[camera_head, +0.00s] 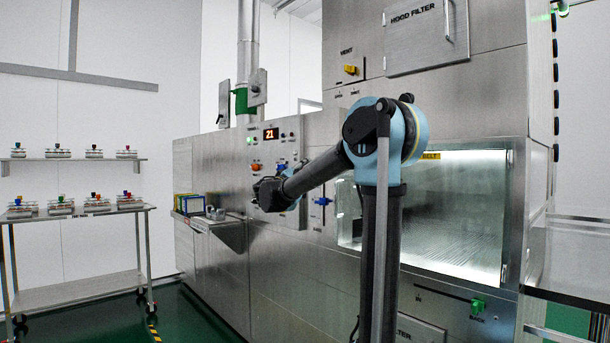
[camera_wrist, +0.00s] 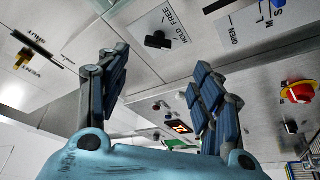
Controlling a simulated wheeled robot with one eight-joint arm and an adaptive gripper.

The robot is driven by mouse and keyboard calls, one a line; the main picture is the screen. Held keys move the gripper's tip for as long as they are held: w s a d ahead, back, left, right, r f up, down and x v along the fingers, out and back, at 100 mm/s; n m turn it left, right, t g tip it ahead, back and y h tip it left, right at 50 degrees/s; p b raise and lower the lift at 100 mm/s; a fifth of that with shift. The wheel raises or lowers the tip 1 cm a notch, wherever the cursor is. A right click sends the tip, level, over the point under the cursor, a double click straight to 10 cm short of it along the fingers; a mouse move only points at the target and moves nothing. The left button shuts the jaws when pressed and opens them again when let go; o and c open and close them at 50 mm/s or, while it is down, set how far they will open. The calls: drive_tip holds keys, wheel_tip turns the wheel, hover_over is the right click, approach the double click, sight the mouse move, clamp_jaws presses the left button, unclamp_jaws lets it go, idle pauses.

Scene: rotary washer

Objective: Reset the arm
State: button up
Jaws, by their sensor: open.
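My arm bends at a raised blue joint in the head view, and its dark forearm reaches left to my wrist (camera_head: 270,193) in front of the steel washer (camera_head: 215,165). The fingers cannot be made out there. In the wrist view my gripper (camera_wrist: 160,65) is open, with its two blue-grey fingers spread wide and nothing between them. Beyond the fingers is the washer's panel with a black HOLD/FREE knob (camera_wrist: 158,40). A red-and-yellow knob (camera_wrist: 298,92) is to the right of the fingers. I cannot tell whether the fingers touch the panel.
The lit chamber (camera_head: 450,215) is behind my arm. A blue handle (camera_head: 322,201) is just right of my forearm. A small side shelf (camera_head: 222,222) holds boxes at the left. A wheeled cart (camera_head: 80,292) with racks stands further left. Green floor between is clear.

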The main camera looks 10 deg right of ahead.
idle(0.3)
drive_tip(key=s+d+f+m+g+y, duration=0.15)
drive_tip(key=s+d+f+g, duration=0.35)
drive_tip(key=s+d+f, duration=0.55)
drive_tip(key=s+d+f+m+g+y, duration=0.15)
drive_tip(key=s+d+f+g, duration=0.45)
drive_tip(key=s+f, duration=0.75)
drive_tip(key=s+a+f+g+y, duration=0.1)
drive_tip(key=s+a+f+y, duration=0.4)
drive_tip(key=s+f, duration=0.6)
drive_tip(key=s+a+f+n+g+y, duration=0.1)
drive_tip(key=s+a+f+y, duration=0.4)
drive_tip(key=s+f, duration=0.6)
drive_tip(key=shift+s+f+n+g, duration=0.3)
drive_tip(key=shift+s+f+g, duration=0.05)
drive_tip(key=shift+s+g, duration=0.45)
